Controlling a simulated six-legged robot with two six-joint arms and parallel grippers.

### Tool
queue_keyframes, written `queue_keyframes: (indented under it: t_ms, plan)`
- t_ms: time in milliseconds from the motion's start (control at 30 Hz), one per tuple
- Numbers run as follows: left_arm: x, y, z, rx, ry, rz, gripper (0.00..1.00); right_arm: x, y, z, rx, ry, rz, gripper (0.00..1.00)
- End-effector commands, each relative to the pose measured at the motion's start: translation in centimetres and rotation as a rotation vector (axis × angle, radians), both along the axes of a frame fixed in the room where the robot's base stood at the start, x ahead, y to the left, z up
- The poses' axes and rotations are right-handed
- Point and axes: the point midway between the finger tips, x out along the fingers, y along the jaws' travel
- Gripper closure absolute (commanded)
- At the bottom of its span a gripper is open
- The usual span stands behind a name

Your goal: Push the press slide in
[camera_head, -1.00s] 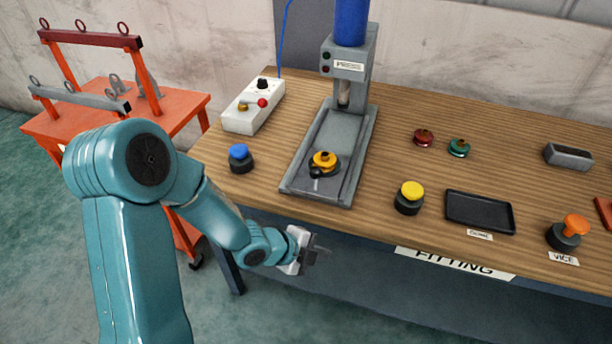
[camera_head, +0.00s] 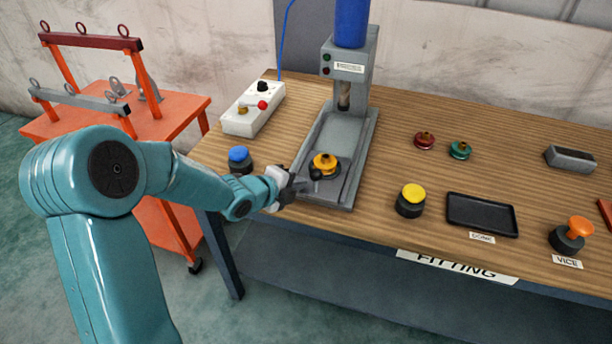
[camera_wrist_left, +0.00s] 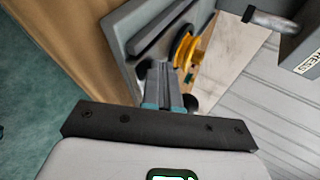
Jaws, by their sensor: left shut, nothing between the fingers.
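The press (camera_head: 347,70) stands at the back of the bench, with a blue cylinder on top and a ram over its grey bed. The press slide (camera_head: 330,187) is at the front end of the bed and carries a yellow-orange wheel-like part (camera_head: 325,163). A dark round knob (camera_head: 315,174) is at its front. My left gripper (camera_head: 304,186) is shut and empty at the front left of the slide, close to the knob. In the left wrist view the shut fingers (camera_wrist_left: 162,82) point at the slide beside the yellow part (camera_wrist_left: 186,48). Contact cannot be told.
A white control box (camera_head: 253,110) and a blue button (camera_head: 240,157) are left of the press. A yellow button (camera_head: 411,200), black tray (camera_head: 481,214) and orange button (camera_head: 572,233) are to the right. An orange trolley (camera_head: 170,112) stands left of the bench.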

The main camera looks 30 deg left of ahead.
Motion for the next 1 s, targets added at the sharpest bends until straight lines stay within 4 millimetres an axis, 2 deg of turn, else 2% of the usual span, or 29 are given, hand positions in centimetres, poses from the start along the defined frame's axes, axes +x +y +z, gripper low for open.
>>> queue_keyframes:
  t_ms: [100, 233, 767, 1000]
  plan:
    - [1.9, -0.4, 0.4, 0.000, -0.001, -0.002, 1.00, 0.0, 0.0, 0.8, 0.000, 0.000, 0.000, 0.57]
    - [3.0, -0.5, 0.3, -0.001, -0.001, 0.001, 1.00, 0.0, 0.0, 1.1, 0.000, 0.000, 0.000, 0.57]
    - [3.6, -0.5, 0.2, 0.000, -0.001, 0.000, 1.00, 0.0, 0.0, 1.1, 0.000, 0.000, 0.000, 0.57]
    - [4.8, -0.2, 0.2, 0.001, -0.002, -0.001, 1.00, 0.0, 0.0, 0.9, 0.000, 0.000, 0.000, 0.57]
